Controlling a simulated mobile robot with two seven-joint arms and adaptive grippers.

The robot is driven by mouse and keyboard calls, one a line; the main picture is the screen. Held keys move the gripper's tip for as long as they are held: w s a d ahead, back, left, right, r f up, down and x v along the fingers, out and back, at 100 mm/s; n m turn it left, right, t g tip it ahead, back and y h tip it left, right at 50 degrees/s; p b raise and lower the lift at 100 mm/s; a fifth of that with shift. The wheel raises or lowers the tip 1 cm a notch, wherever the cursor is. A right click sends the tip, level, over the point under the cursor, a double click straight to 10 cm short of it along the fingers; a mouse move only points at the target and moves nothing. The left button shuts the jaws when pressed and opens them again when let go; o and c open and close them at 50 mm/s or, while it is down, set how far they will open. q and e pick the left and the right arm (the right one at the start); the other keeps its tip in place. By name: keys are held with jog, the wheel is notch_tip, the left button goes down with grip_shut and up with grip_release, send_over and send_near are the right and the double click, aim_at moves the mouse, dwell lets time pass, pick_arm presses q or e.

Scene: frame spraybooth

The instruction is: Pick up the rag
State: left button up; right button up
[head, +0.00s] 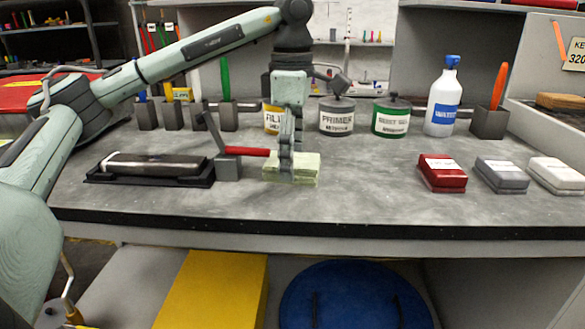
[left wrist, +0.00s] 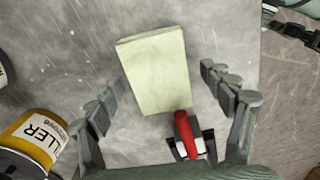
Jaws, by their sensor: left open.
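The rag is a pale yellow-green folded block (head: 306,167) lying on the grey bench top near its front edge. It also shows in the left wrist view (left wrist: 155,70), flat, between the finger lines. My left gripper (head: 287,165) points down over the rag, and in the head view its fingers cover part of it. In the left wrist view the left gripper (left wrist: 160,82) is open, with a finger on either side of the rag and gaps between. I cannot tell how far the fingertips are above the bench. My right gripper is not clearly in view.
A red handle (head: 250,152) on a grey block (head: 228,168) stands close left of the rag. A black tray (head: 95,178) lies farther left. Cans, including the primer can (head: 336,120), stand behind. Bench right of the rag is clear up to a red block (head: 441,174).

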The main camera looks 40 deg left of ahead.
pick_arm(q)
jog(key=c, duration=1.1)
jog(key=shift+c, duration=0.2)
jog(key=shift+d+r, duration=0.1)
jog(key=shift+r, duration=0.1)
